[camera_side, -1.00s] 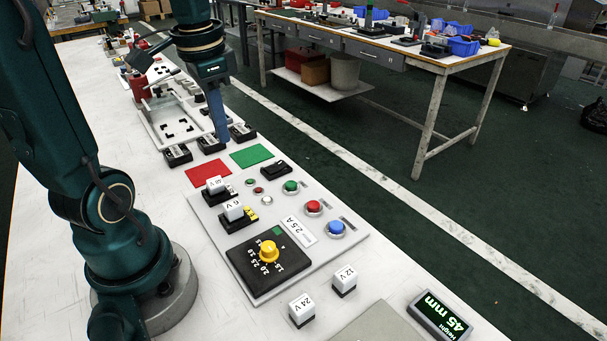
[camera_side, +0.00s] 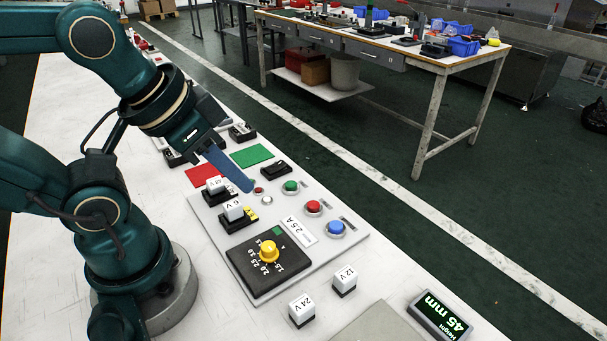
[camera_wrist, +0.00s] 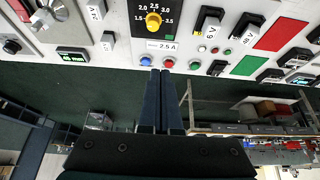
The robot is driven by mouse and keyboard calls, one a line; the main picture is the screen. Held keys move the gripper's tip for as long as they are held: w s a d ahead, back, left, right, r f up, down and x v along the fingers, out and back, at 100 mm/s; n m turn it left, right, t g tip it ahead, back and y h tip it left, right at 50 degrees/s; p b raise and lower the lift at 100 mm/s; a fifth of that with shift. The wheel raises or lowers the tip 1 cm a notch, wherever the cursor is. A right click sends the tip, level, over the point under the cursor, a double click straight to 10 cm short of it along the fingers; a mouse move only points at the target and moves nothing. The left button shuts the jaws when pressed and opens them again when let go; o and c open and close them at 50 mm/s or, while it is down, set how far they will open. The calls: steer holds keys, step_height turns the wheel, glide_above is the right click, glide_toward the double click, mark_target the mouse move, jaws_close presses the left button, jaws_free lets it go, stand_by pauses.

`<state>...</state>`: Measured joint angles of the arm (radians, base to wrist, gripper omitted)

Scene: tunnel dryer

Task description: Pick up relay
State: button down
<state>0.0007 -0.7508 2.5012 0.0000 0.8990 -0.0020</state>
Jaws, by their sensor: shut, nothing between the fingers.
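Several white relay blocks with dark bases show. One marked 24 V (camera_side: 302,308) and one marked 12 V (camera_side: 344,279) stand on the bench in front of the panel. In the wrist view, the closed fingertips (camera_wrist: 160,72) point toward the panel edge, with the 24 V and 12 V relays at upper left.
The grey panel (camera_side: 297,258) carries a yellow dial (camera_side: 268,251) and green, red and blue buttons. Red and green mats (camera_side: 251,156) lie behind it. A display reading 45 mm (camera_side: 440,314) stands at front right. A grey plate (camera_side: 380,325) lies at the front edge.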

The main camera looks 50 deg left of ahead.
steer(key=c, duration=1.5)
jaws_free()
steer(key=shift+c, duration=0.2)
steer(key=o, duration=1.1)
steer(key=n+g+y, duration=0.5)
steer(key=n+g, duration=0.1)
steer(key=n, duration=1.2)
glide_above(215, 181)
steer(key=d, duration=0.2)
step_height(215, 181, down, 7)
steer(key=shift+s+f, duration=0.1)
steer(key=shift+f, duration=0.1)
steer(key=shift+t, duration=0.3)
steer(key=shift+x, duration=2.3)
